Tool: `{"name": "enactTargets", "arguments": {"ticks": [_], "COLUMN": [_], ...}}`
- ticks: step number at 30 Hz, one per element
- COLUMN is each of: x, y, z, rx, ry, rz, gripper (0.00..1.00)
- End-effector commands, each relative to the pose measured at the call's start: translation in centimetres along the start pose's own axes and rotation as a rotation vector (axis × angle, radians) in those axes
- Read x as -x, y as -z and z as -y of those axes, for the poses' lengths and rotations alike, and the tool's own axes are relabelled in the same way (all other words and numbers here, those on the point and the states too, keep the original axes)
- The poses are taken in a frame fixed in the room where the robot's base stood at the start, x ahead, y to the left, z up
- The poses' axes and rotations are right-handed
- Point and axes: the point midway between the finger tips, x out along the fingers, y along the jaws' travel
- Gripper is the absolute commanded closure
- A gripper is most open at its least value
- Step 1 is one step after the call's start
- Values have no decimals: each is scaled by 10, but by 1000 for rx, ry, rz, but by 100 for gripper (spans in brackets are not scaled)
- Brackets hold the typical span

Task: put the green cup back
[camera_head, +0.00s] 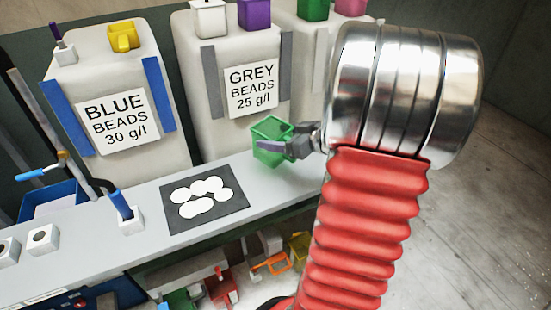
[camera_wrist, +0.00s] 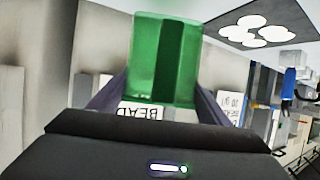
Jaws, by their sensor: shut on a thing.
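The green cup (camera_head: 271,139) is held by my gripper (camera_head: 296,147), whose jaws are shut on it. In the head view it is above the grey bench, in front of the grey-beads container (camera_head: 238,85). The cup looks empty and translucent. In the wrist view the cup (camera_wrist: 166,60) stands between the two fingers (camera_wrist: 165,105). Another green cup (camera_head: 313,8) sits on top of a container at the back. Part of my arm covers the right side of the head view.
A dark mat (camera_head: 205,222) with several white discs lies on the bench (camera_head: 150,200). The blue-beads container (camera_head: 115,110) stands at left with a yellow cup (camera_head: 124,37) on top. White (camera_head: 209,18), purple (camera_head: 254,13) and pink (camera_head: 350,7) cups stand on the containers. Coloured items lie below the bench.

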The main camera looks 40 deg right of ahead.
Motion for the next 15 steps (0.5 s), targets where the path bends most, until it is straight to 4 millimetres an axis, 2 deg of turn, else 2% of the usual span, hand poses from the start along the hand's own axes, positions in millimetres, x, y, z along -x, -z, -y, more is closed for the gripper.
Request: {"name": "enactTargets", "arguments": {"ticks": [3, 6, 15], "x": [-8, -12, -13], "y": [-18, -26, -28], "z": [0, 0, 0], "rx": [-4, -1, 2], "ry": [2, 2, 1], "rz": [1, 0, -1], "gripper": [52, 52, 52]}}
